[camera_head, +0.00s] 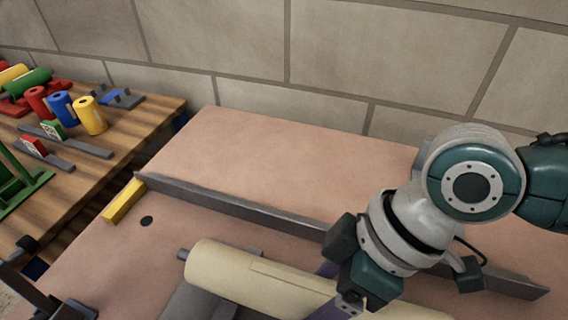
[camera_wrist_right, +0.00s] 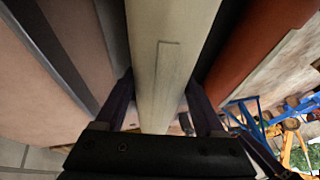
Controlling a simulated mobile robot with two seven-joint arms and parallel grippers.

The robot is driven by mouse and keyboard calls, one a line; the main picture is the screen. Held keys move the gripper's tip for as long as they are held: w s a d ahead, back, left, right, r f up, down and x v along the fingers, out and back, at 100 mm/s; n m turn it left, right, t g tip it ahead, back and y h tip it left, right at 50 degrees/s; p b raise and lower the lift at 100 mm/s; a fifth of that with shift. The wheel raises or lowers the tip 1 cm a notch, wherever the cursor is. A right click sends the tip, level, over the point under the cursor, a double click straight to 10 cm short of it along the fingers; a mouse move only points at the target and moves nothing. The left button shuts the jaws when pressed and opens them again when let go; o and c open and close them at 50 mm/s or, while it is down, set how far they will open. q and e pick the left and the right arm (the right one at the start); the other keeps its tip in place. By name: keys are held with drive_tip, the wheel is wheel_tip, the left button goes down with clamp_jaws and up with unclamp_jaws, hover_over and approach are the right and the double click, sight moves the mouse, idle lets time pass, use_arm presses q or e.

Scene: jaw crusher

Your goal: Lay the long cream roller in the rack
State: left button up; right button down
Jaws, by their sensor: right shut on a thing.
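The long cream roller (camera_head: 235,272) lies across the bottom of the head view, with a grey pin at its left end. It runs up the middle of the wrist view (camera_wrist_right: 170,60). My right gripper (camera_head: 338,285) is shut around the roller's barrel, and in the wrist view its dark fingers (camera_wrist_right: 159,98) stand on both sides of it. Grey metal (camera_head: 190,303) shows below the roller's left part; I cannot tell whether it is the rack or whether they touch. Dark parts at the lower left edge look like my left gripper (camera_head: 50,280), cut off by the frame.
A long grey rail (camera_head: 230,207) crosses the pinkish table (camera_head: 260,150) behind the roller. A yellow block (camera_head: 124,201) sits at its left end. The wooden table (camera_head: 140,120) at left holds red, blue and yellow cylinders. A block wall stands behind.

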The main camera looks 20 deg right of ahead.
drive_tip(key=shift+a+f+b, duration=0.1)
drive_tip(key=shift+f+b, duration=0.45)
drive_tip(key=shift+f, duration=0.15)
drive_tip(key=shift+c, duration=1)
unclamp_jaws()
drive_tip(key=shift+o, duration=1)
drive_tip(key=shift+f, duration=0.1)
drive_tip(key=p+v, duration=0.2)
drive_tip(key=v, duration=0.7)
drive_tip(key=shift+d+r, duration=0.35)
drive_tip(key=shift+r, duration=0.15)
